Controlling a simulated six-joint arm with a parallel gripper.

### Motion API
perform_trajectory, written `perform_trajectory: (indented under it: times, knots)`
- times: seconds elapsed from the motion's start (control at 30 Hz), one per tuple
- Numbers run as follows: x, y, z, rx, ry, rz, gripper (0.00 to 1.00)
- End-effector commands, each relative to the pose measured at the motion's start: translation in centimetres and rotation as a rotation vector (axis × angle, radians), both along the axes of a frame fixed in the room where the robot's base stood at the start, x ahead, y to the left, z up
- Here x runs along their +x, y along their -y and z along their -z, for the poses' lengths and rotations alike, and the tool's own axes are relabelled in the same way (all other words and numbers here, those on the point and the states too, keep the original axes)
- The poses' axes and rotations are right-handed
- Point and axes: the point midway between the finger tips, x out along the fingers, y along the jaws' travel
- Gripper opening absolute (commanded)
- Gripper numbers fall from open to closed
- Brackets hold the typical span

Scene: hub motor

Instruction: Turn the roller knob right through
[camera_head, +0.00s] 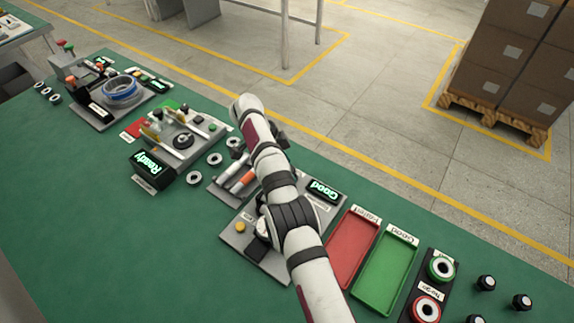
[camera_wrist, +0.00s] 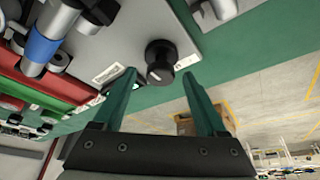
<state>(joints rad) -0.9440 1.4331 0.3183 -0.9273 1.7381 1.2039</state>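A black round knob (camera_wrist: 160,60) stands on a light grey panel in the wrist view, and I take it to be the roller knob. My gripper (camera_wrist: 159,79) is open, with its two dark green fingers on either side of the knob's line. The knob shows in the gap near the fingertips; I cannot tell whether either finger touches it. In the head view my arm covers the knob and most of my gripper. A roller station (camera_head: 219,190) with an orange-marked cylinder (camera_head: 243,180) shows partly beside my arm.
A metal cylinder with a blue band (camera_wrist: 41,46) lies left in the wrist view. In the head view, a lit "Good" display (camera_head: 324,191), a red tray (camera_head: 352,249) and a green tray (camera_head: 387,272) sit right of my arm. The green table's front left is clear.

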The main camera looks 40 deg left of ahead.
Motion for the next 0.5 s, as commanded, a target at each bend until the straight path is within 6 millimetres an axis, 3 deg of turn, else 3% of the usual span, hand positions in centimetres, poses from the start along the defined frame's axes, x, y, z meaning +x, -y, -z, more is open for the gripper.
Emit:
perform_trajectory:
  times: [0.23, 0.4, 0.5]
  knots:
    - [0.0, 0.0, -0.5, 0.001, 0.001, -0.001, 0.74]
    - [0.1, -0.1, -3.9, 0.004, 0.004, 0.001, 0.74]
    - [0.4, 0.8, -4.8, -0.005, 0.001, -0.002, 0.74]
